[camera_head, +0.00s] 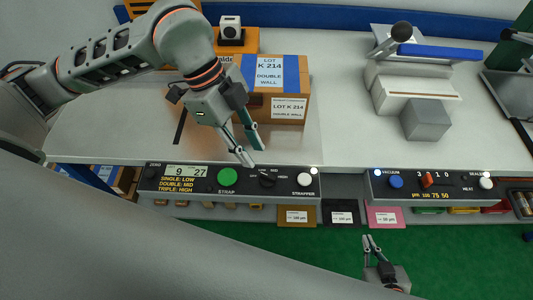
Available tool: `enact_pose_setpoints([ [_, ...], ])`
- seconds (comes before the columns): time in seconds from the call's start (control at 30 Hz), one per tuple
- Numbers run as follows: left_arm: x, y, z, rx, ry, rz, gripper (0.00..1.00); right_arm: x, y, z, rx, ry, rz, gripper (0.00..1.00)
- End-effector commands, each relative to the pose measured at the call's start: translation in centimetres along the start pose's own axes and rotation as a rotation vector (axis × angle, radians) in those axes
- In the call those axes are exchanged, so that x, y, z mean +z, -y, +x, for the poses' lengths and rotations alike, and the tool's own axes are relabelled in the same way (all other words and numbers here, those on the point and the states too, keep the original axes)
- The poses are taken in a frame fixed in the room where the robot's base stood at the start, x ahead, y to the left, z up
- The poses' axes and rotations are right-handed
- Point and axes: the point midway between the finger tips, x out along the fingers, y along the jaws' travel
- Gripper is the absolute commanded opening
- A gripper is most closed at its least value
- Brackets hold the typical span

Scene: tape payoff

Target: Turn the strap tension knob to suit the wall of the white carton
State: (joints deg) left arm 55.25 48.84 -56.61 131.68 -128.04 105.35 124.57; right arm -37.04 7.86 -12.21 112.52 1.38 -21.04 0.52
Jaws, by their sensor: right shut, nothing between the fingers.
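The strap tension knob (267,181) is a black dial on the strapper panel (200,185), with LOW, MID and HIGH marks around it. Its exact pointer direction is too small to tell. The panel text pairs single with low, double with mid, triple with high. The carton (262,104) above it is brown, not white, with blue tape and white labels reading LOT K 214 DOUBLE WALL. My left gripper (254,156) is open and empty, its fingertips just above the knob and in front of the carton. My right gripper (372,238) is shut and empty, low over the green floor.
A green STRAP button (228,175) and a white STRAPPER button (305,180) flank the knob. A second panel (430,184) with a blue button and red switch is at right. A grey sealer machine (415,90) stands behind it. Coloured cards hang below the bench edge.

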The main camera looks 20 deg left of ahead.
Motion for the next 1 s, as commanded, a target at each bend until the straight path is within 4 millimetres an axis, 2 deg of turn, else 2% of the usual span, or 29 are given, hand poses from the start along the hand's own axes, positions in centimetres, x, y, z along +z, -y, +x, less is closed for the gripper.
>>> enact_pose_setpoints([
  [0.17,0.4,0.1,1.4,-0.004,0.016,-0.017,0.24,0.3,0.1,-0.1,-0.001,0.005,0.0,0.0],
  [0.4,0.3,0.1,5.1,-0.003,0.013,-0.016,0.24,0.6,0.1,-0.2,-0.002,0.012,0.0,0.0],
  [0.53,0.3,0.1,6.6,-0.003,0.012,-0.014,0.24,0.6,0.1,-0.2,-0.002,0.012,-0.001,0.0],
  [0.7,0.4,0.2,7.5,-0.007,0.011,-0.014,0.24,0.4,0.0,-0.2,-0.002,0.009,-0.002,0.0],
  [0.93,0.3,0.2,7.6,-0.007,0.011,-0.013,0.24,-0.1,-0.1,-0.2,0.0,0.001,-0.002,0.0],
  [0.97,0.3,0.2,7.6,-0.007,0.011,-0.013,0.22,-0.1,-0.1,-0.2,0.0,0.0,-0.003,0.0],
  [1.0,0.3,0.2,7.6,-0.007,0.011,-0.013,0.11,-0.1,-0.1,-0.2,0.0,0.0,-0.003,0.0],
])
